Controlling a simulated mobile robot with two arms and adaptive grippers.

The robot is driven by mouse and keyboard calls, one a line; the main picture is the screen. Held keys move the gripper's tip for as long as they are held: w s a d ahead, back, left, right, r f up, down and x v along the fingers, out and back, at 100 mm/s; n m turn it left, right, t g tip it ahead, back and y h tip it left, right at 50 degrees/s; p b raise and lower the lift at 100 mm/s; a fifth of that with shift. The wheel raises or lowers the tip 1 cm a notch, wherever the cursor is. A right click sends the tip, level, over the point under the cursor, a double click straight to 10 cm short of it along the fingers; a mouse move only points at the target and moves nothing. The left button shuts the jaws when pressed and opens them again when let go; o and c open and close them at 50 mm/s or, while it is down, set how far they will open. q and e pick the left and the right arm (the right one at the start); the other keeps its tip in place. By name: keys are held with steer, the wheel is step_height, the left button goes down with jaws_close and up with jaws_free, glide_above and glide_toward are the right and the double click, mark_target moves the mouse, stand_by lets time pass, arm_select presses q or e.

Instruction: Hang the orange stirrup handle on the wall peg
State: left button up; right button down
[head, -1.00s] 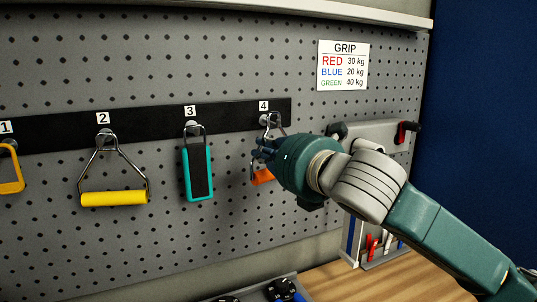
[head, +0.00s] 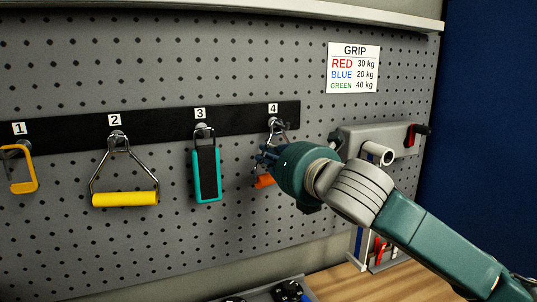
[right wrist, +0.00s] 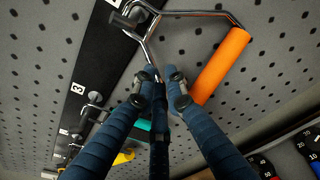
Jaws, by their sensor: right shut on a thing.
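The orange stirrup handle has an orange grip (right wrist: 220,65) and a bent metal wire frame. In the head view only a bit of the orange grip (head: 264,181) shows below my fingers. My right gripper (right wrist: 160,82), also in the head view (head: 266,160), is shut on the wire frame near the grip. The wall peg under label 4 (head: 272,123) is at the frame's narrow end; it also shows in the right wrist view (right wrist: 124,18). The wire overlaps the peg there, but I cannot tell whether it rests on it. My left gripper is out of view.
A yellow stirrup handle (head: 125,199), a teal handle (head: 207,176) and a yellow-orange handle (head: 23,175) hang to the left on the black strip (head: 160,128). A grey bracket (head: 375,140) is right of my gripper. A wooden bench (head: 350,283) lies below.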

steer(key=shift+r, duration=0.1)
stand_by(0.3)
steer(key=c, duration=1.7)
jaws_free()
steer(key=shift+s, duration=0.1)
